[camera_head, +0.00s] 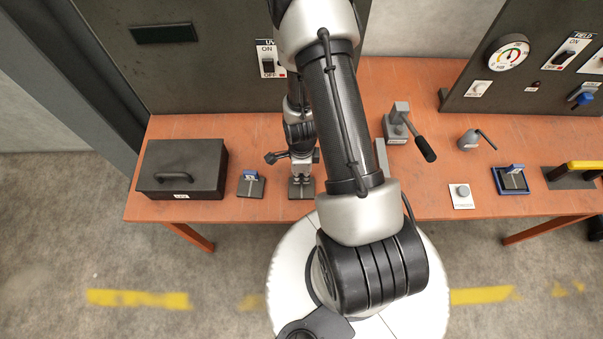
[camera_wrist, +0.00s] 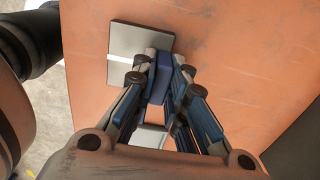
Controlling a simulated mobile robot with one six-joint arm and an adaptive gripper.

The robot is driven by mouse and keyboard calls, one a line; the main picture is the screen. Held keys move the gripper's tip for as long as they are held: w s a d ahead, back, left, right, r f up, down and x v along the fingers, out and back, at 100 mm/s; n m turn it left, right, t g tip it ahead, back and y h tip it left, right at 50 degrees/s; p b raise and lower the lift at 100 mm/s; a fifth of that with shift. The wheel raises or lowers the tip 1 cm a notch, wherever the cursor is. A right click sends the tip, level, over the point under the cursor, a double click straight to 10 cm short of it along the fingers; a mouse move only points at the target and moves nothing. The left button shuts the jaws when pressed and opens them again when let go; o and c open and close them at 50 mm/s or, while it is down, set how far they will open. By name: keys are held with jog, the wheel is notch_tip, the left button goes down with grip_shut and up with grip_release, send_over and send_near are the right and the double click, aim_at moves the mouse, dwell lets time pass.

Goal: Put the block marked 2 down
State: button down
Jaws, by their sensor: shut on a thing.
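My gripper (camera_head: 302,174) points down over a dark plate (camera_head: 301,192) near the front edge of the table. In the wrist view my gripper (camera_wrist: 158,82) is shut on a dark blue block (camera_wrist: 161,76). No number shows on the block from here, and its lower part is hidden by the fingers. The plate under it shows grey with a white line in the wrist view (camera_wrist: 140,42). I cannot tell whether the block touches the plate. In the head view the held block is not clearly seen.
A dark lidded box (camera_head: 181,168) stands at the left. Next to it is another plate (camera_head: 251,190) with a blue block (camera_head: 250,176). A lever device (camera_head: 397,124) stands behind right, and a blue-edged tray (camera_head: 511,182) lies farther right. The orange table (camera_head: 240,208) has bare front strips.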

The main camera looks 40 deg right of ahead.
jog(key=shift+f, duration=0.1)
jog(key=c, duration=2.1)
grip_release()
jog(key=shift+f, duration=0.1)
jog(key=o, duration=0.5)
jog(key=a+r+n+t+p, duration=0.15)
jog(key=r+n, duration=0.25)
jog(key=r, duration=0.7)
jog(key=w+a+r+n+p, duration=0.15)
jog(key=r+n, duration=0.25)
jog(key=r, duration=0.7)
jog(key=a+r+n+t+p, duration=0.15)
jog(key=r+n, duration=0.25)
jog(key=r, duration=0.7)
jog(key=s+a+r+n+t, duration=0.1)
jog(key=s+a+r+n, duration=0.5)
jog(key=s+r+n, duration=0.5)
jog(key=shift+r+n+t, duration=0.3)
jog(key=shift+r+n, duration=0.6)
jog(key=shift+r, duration=0.05)
